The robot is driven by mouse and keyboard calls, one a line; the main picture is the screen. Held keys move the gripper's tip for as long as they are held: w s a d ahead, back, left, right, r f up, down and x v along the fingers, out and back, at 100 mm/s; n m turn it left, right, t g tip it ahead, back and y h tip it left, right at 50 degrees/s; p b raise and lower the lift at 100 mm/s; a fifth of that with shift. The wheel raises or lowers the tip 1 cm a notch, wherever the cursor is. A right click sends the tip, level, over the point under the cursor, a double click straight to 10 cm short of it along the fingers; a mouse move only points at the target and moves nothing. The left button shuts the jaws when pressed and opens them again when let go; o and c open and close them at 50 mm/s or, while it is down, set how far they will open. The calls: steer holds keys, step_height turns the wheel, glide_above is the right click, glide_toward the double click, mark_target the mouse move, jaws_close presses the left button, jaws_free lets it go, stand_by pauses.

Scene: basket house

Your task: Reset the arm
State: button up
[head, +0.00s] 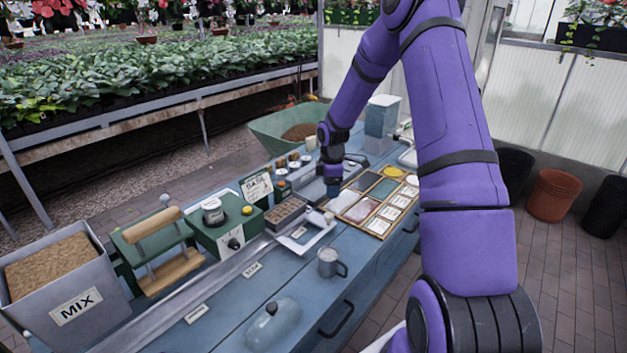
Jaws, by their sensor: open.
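My purple arm reaches from the right side over the blue workbench (300,292). Its end bends down past a dark wrist, and my gripper (333,190) hangs low over the middle of the bench. It is open, and I see nothing held in it.
A grey mug (329,264) and a grey-blue lidded dish (272,325) stand nearer on the bench. A MIX bin (75,310) and green press (155,243) are at left. A green soil tub (272,134) is behind. Pots (553,195) stand on the floor at right.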

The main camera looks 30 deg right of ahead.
steer(key=s+a+r+m+t+h, duration=0.15)
steer(key=s+a+r, duration=0.25)
steer(key=r, duration=0.5)
steer(key=s+a+r+m, duration=0.3)
steer(key=s+a+r, duration=0.1)
steer(key=r, duration=0.4)
steer(key=s+a+r+m+t, duration=0.15)
steer(key=s+a+r, duration=0.3)
steer(key=r, duration=0.45)
steer(key=s+a+r+m, duration=0.2)
steer(key=s, duration=0.5)
steer(key=s+a+r+m+t+y, duration=0.1)
steer(key=s+a+r+m, duration=0.1)
steer(key=s, duration=0.5)
steer(key=s+a+r+m+t, duration=0.1)
steer(key=s+a+r+m, duration=0.1)
steer(key=s, duration=0.6)
steer(key=shift+a+r+m, duration=0.3)
steer(key=shift+a+r, duration=0.2)
steer(key=shift+r, duration=0.05)
